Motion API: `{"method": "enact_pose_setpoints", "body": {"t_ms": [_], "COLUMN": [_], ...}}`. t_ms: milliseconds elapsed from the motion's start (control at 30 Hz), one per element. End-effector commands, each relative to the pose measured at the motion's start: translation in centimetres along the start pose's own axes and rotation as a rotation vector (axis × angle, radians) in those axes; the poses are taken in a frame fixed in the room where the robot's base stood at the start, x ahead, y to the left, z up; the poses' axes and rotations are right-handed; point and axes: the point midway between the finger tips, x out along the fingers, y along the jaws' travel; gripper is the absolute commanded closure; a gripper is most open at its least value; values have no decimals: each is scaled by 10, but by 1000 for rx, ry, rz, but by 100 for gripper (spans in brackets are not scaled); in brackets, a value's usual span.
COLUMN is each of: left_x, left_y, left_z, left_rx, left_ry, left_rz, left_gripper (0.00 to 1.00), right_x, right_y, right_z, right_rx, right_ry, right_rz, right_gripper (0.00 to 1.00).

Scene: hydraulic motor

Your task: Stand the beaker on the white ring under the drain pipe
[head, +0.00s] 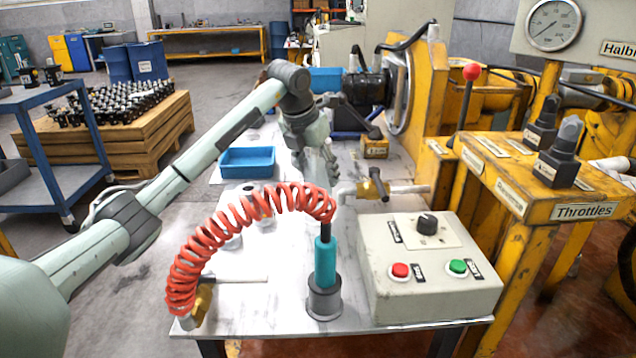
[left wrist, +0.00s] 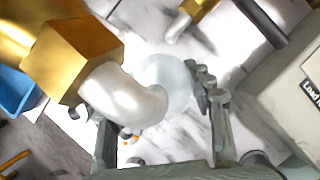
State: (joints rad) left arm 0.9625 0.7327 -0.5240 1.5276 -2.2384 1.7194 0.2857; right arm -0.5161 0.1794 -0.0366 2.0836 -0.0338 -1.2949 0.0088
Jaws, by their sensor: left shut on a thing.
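The beaker (left wrist: 172,82) shows in the left wrist view as a pale, see-through round shape between the fingers of my left gripper (left wrist: 160,108). The white elbow of the drain pipe (left wrist: 128,97) crosses in front of the beaker there and hides part of it. In the head view my left gripper (head: 320,162) is low over the table, just behind the drain pipe (head: 346,190); I cannot make out the beaker clearly there. My left gripper is shut on the beaker. I cannot make out the white ring in either view. My right gripper is not in view.
A brass valve (head: 373,186) sits on the pipe. A grey control box (head: 430,268) stands front right on the table. A red coiled hose (head: 232,215) arches to a teal cylinder (head: 325,262). A blue tray (head: 247,162) lies at the left. The yellow machine frame (head: 510,230) bounds the right.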

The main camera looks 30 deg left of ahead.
Motion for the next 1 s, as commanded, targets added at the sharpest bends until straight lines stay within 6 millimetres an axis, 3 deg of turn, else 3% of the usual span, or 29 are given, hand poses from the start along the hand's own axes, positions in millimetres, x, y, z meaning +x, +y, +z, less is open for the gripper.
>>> {"method": "enact_pose_setpoints", "body": {"t_ms": [233,633,667,700,800,1000], "left_x": [29,34,33,33,33,33], "left_y": [0,0,0,0,0,0], "left_z": [-13,-15,-15,-15,-15,-15], "left_rx": [0,-1,-1,-1,-1,-1], "left_ry": [3,0,0,0,1,1], "left_rz": [-1,0,0,0,0,0], "left_gripper": [77,77,45,40,28,28], "right_x": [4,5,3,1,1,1], "right_y": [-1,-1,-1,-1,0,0], "right_z": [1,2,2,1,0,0], "right_rx": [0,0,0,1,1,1], "right_ry": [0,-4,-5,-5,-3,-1], "right_rz": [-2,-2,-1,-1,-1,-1], "right_gripper": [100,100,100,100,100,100]}}
